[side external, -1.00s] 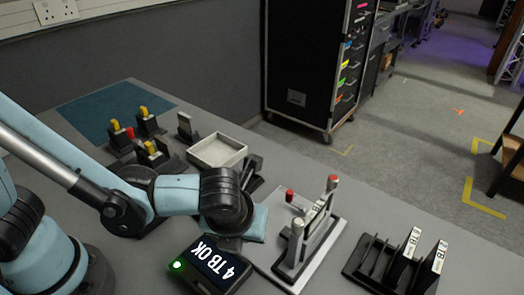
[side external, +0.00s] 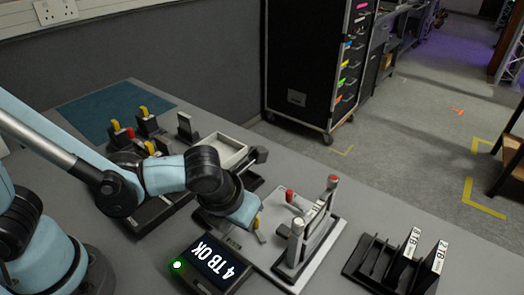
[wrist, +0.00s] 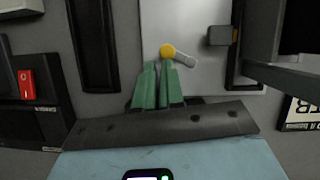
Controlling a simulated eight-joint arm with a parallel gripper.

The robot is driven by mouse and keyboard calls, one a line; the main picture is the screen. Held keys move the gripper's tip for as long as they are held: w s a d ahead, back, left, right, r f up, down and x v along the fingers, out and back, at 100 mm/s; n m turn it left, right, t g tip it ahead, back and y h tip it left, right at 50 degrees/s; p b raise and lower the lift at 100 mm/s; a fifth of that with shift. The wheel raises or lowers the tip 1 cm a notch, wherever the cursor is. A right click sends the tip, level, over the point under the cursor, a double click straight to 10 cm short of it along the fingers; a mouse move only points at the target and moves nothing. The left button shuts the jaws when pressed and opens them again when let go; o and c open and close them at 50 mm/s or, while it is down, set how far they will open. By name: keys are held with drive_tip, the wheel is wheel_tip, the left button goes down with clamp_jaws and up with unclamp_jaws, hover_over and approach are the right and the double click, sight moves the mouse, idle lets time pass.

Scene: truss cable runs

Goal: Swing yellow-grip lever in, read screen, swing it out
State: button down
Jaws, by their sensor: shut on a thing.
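The yellow grip (wrist: 167,50) of the lever shows at my fingertips in the wrist view, with a short grey arm (wrist: 185,60) running right from it. The screen (side external: 212,262) in front reads "4TB OK" beside a lit green lamp (side external: 178,265). An upright unit (side external: 312,222) with a white label stands in the dock, near red-tipped posts (side external: 289,195).
A black rack (side external: 395,262) with labelled drives stands at the right. A pale tray (side external: 225,152) and several yellow-topped switches (side external: 143,111) stand at the back left. Bare table lies between the dock and the rack.

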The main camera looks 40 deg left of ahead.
drive_tip(key=shift+a, duration=0.1)
drive_tip(key=shift+s+d, duration=0.1)
drive_tip(key=shift+d, duration=0.75)
drive_tip(key=s, duration=0.2)
drive_tip(key=s+a, duration=0.1)
drive_tip(key=s, duration=0.1)
drive_tip(key=shift+r, duration=0.15)
drive_tip(key=a+v, duration=0.1)
drive_tip(key=v, duration=0.8)
drive_tip(key=shift+a+r, duration=0.25)
drive_tip(key=shift+r, duration=0.1)
